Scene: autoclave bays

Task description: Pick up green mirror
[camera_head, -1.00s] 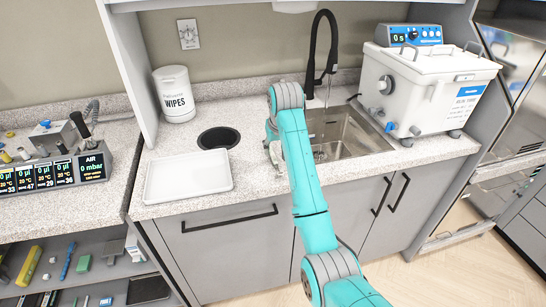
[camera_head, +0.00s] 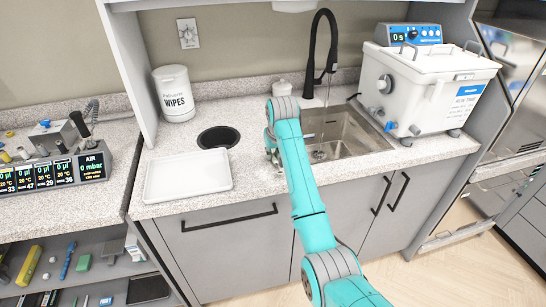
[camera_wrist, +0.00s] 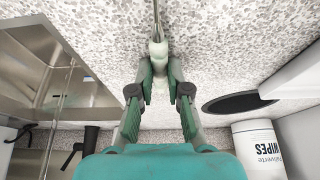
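In the wrist view, a slim tool, most likely the green mirror (camera_wrist: 158,49), lies on the speckled counter. It has a pale greenish-white thicker part and a thin stem running up to the top edge. My gripper (camera_wrist: 160,68) points down at it, with one finger on each side of the pale part. A gap shows between the fingers, and I see no clear grip on the tool. In the head view, my gripper (camera_head: 273,158) is low over the counter at the left of the sink, partly hidden by my arm. The mirror cannot be made out there.
The sink (camera_head: 345,135) with a black faucet (camera_head: 313,55) is to the right. A white tray (camera_head: 188,176), a round black opening (camera_head: 218,138) and a wipes tub (camera_head: 174,94) are to the left. A white bath unit (camera_head: 428,85) stands far right.

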